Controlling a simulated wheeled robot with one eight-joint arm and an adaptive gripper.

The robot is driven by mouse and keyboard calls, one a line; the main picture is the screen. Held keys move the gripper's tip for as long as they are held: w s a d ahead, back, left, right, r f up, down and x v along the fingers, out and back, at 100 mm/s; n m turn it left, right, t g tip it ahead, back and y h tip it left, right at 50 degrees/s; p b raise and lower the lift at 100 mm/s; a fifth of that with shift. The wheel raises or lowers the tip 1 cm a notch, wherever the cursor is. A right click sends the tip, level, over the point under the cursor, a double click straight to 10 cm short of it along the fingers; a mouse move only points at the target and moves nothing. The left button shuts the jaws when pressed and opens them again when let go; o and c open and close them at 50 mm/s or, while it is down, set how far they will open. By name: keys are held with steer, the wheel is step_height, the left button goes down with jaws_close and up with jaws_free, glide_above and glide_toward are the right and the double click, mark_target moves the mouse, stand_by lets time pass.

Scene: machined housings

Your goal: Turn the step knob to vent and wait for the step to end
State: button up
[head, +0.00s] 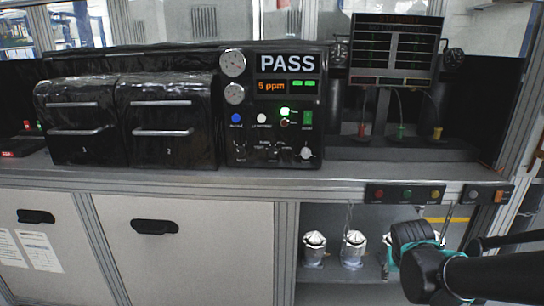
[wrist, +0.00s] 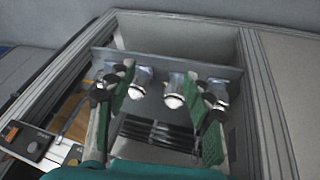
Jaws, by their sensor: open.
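The black test panel (head: 275,105) stands on the bench and shows PASS on its upper display (head: 288,62) and 5 ppm on the orange readout (head: 271,87). A pale knob (head: 306,153) sits at its lower right and a dark knob (head: 241,149) at its lower left. The labels are too small to read, so I cannot tell which is the step knob or where it points. A green lamp (head: 285,112) is lit. My gripper (wrist: 163,82) is open and empty in the wrist view, its green-padded fingers apart. In the head view it is low right, well away from the panel.
Two black chambers (head: 168,120) stand left of the panel. A button box (head: 405,194) hangs on the bench's front edge, above my gripper.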

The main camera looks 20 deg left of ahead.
steer(key=w+a+r+n+t+h, duration=0.1)
steer(key=w+a+r+t+h, duration=0.15)
steer(key=w+a+r, duration=0.45)
steer(key=n+t+y, duration=0.3)
steer(key=t+y, duration=0.4)
steer(key=t, duration=0.3)
glide_toward(272, 153)
steer(key=w, duration=0.5)
steer(key=w+a, duration=0.1)
steer(key=w, duration=0.2)
steer(key=shift+w+f, duration=0.25)
steer(key=shift+c, duration=0.4)
steer(key=c, duration=1.1)
